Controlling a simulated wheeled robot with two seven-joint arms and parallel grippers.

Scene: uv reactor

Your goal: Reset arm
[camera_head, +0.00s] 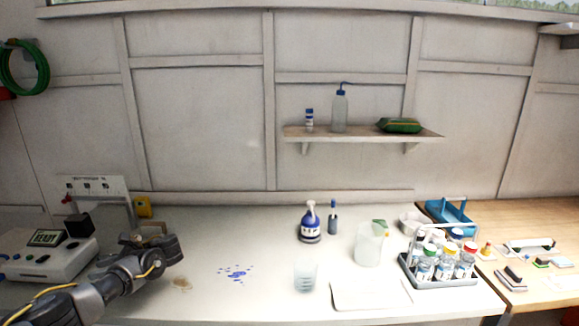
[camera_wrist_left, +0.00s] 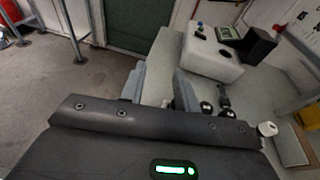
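My left gripper (camera_head: 150,245) is over the left part of the white bench (camera_head: 235,228), with its arm coming in from the lower left. In the left wrist view, its two fingers (camera_wrist_left: 158,84) stand apart with nothing visible between them, so it is open and empty. Beyond them are the bench edge and the floor (camera_wrist_left: 50,100). My right gripper and arm are not in either view.
A white device with a display (camera_head: 45,250) stands left of my left gripper; it also shows in the left wrist view (camera_wrist_left: 208,50). A beaker (camera_head: 305,275), a jug (camera_head: 368,245) and a bottle carrier (camera_head: 410,272) stand right. The bench middle, with blue spots (camera_head: 236,272), is mostly clear.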

